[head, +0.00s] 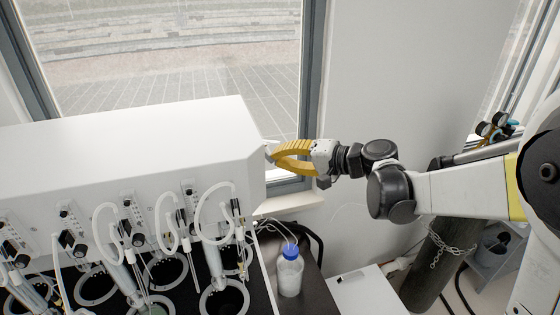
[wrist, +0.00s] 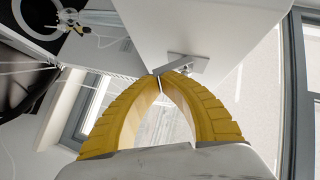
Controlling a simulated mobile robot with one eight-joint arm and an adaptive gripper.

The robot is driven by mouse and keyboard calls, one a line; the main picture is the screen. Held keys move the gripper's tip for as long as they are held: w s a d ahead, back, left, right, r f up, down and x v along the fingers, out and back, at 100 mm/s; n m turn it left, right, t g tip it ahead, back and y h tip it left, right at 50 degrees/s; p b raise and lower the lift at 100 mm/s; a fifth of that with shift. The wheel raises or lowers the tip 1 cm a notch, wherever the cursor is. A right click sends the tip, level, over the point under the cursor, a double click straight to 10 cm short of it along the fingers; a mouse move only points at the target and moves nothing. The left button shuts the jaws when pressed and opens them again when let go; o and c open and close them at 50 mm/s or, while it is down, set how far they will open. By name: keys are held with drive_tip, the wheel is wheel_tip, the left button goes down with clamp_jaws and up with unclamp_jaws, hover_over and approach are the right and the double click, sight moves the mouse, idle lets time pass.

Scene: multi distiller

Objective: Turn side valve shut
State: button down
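The side valve (wrist: 186,63) shows in the wrist view as a small grey metal lever and bracket on the side of the white distiller housing (head: 130,140). In the head view it is mostly hidden behind my fingertips at the housing's right end. My gripper (head: 271,154) reaches in from the right, its yellow fingers bowed and their tips together at the housing's side. In the wrist view the fingertips (wrist: 159,75) meet at the free end of the lever and appear closed on it.
A blue-capped bottle (head: 290,271) stands below my gripper on a dark surface beside the distiller. White tubes (head: 215,212) hang along the distiller's front. A window (head: 170,60) is behind. A dark cylinder with a chain (head: 432,262) stands at right under my arm.

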drive_tip(key=shift+a+f+m+t+y+b, duration=0.3)
drive_tip(key=shift+m+y+b, duration=0.35)
drive_tip(key=shift+b, duration=0.75)
idle(1.0)
